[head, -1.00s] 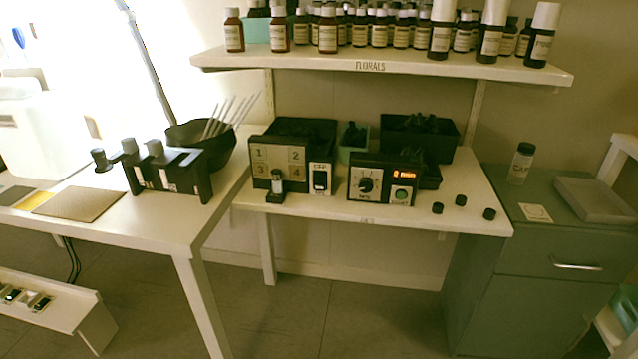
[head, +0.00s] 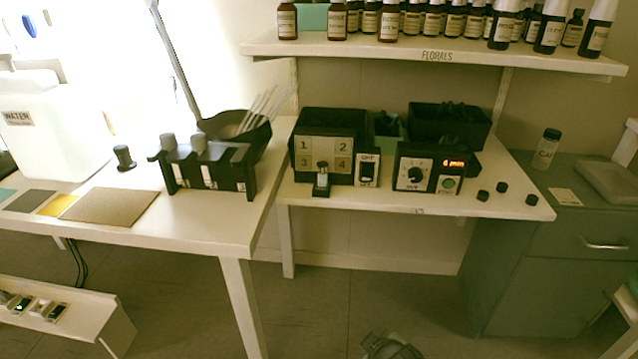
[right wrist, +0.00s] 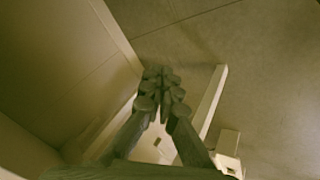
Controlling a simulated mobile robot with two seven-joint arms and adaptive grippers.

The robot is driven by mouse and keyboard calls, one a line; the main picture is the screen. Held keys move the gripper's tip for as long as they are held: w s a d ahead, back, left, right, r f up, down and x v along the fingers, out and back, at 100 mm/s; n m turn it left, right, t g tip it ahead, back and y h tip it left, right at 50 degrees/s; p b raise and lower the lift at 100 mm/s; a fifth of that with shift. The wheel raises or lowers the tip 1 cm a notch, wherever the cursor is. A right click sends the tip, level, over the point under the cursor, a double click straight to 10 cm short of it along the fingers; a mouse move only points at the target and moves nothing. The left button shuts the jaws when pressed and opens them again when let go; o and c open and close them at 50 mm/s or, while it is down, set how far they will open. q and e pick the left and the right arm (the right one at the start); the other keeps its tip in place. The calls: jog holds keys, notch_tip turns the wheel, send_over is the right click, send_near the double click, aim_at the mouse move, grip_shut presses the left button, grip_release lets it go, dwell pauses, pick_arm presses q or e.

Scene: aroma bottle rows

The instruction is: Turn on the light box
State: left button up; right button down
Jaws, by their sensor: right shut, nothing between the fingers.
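The light box (head: 325,148) is a black box with a pale front panel numbered 1 to 4, on the white table below the shelf. Its panel looks unlit. My right gripper (right wrist: 161,82) is shut and empty in the right wrist view, over the floor, away from the switch. My left gripper is in neither view.
A black timer unit (head: 430,170) with a knob and orange display stands right of the switch. Several black caps (head: 502,187) lie near the table's right end. A black rack (head: 205,170) stands on the left table. Bottles line the shelf (head: 437,55) above.

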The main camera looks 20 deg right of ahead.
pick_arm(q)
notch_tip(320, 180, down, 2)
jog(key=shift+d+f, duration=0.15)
pick_arm(e)
jog(key=w+r+n+t+h, duration=0.2)
jog(key=w+r+n+t, duration=0.1)
jog(key=r, duration=1)
jog(key=w+d+r+n+t+h, duration=0.1)
jog(key=w+r+n+t+h, duration=0.2)
jog(key=w+r, duration=0.4)
notch_tip(320, 180, up, 7)
jog(key=shift+d+f+n+t, duration=0.15)
jog(key=shift+d+n+t, duration=0.05)
jog(key=shift+n+t, duration=0.65)
pick_arm(q)
jog(key=shift+p, duration=0.3)
pick_arm(e)
jog(key=p, duration=0.1)
send_near(366, 180)
jog(key=x, duration=0.5)
jog(key=shift+w+d, duration=0.15)
jog(key=shift+w, duration=0.1)
jog(key=shift+w+d, duration=0.2)
jog(key=shift+w, duration=0.15)
jog(key=shift+w+d+f, duration=0.1)
jog(key=shift+w, duration=0.1)
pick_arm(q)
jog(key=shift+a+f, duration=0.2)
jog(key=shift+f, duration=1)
